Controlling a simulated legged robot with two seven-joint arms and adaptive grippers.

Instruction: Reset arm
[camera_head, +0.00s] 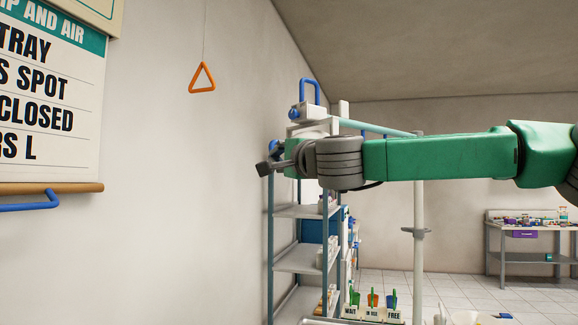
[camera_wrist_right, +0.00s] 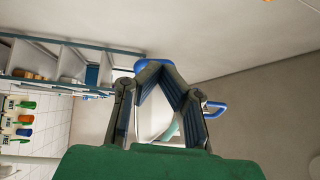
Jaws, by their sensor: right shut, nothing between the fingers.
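My right arm (camera_head: 440,157) reaches in from the right of the head view, stretched out almost level at mid-height. My right gripper (camera_head: 265,168) is at its left end, in front of the shelf rack and close to the left wall in the picture. In the right wrist view the fingers of my right gripper (camera_wrist_right: 160,66) come together at their tips, shut with nothing held. My left gripper is in neither view.
A shelf rack (camera_head: 298,212) with blue posts stands behind my right gripper. An orange triangle handle (camera_head: 202,79) hangs on a cord at upper left. A sign (camera_head: 48,100) hangs at far left above a blue handle (camera_head: 28,205). A workbench (camera_head: 530,228) stands at far right.

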